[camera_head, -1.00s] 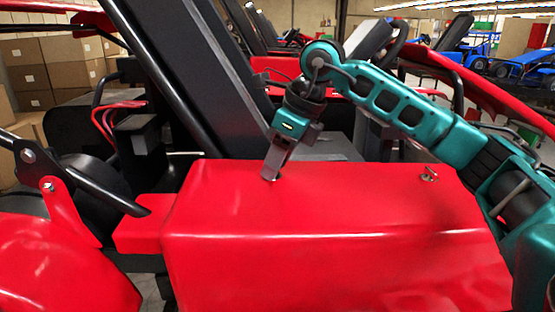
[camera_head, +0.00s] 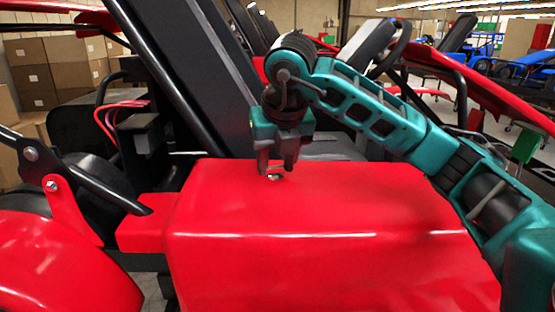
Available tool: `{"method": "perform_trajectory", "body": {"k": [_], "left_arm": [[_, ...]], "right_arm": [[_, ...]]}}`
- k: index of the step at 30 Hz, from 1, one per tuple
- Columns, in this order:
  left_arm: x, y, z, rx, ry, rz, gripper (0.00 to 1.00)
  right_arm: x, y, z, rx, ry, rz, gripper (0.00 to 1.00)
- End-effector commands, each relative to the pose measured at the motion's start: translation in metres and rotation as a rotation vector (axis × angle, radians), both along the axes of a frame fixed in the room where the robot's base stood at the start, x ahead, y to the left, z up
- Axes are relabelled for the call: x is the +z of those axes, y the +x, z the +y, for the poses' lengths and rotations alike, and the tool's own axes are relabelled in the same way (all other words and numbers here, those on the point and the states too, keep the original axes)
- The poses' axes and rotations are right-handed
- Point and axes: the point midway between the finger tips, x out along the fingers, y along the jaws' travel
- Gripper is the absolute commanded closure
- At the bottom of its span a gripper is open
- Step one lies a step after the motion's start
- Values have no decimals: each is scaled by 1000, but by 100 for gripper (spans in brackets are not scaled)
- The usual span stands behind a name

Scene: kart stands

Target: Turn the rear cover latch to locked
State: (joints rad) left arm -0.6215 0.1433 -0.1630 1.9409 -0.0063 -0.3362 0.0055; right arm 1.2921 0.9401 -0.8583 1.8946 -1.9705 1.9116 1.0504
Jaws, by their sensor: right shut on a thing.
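The red rear cover (camera_head: 330,225) fills the middle of the head view, its top surface nearly flat. A small metal latch (camera_head: 274,177) sits at its back left edge. My right gripper (camera_head: 276,169) points down over this latch, its fingertips low at the cover's top. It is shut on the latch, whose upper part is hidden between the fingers. I cannot read the latch's exact angle. My left gripper is out of view.
A black seat back (camera_head: 195,70) and frame tubes rise behind and left of the cover. A red fender (camera_head: 60,255) is at lower left. My right arm spans the right side. Cardboard boxes (camera_head: 65,70) and blue karts (camera_head: 525,70) stand in the background.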

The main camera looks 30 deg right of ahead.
Motion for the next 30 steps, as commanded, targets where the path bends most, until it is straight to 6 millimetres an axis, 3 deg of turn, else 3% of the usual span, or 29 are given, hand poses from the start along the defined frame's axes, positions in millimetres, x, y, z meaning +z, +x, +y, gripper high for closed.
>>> {"method": "perform_trajectory", "body": {"k": [13, 30], "left_arm": [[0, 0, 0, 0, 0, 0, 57], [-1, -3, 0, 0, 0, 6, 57]], "right_arm": [[1, 1, 2, -217, 1, 0, 88], [0, 1, 2, -247, 2, -1, 88]]}}
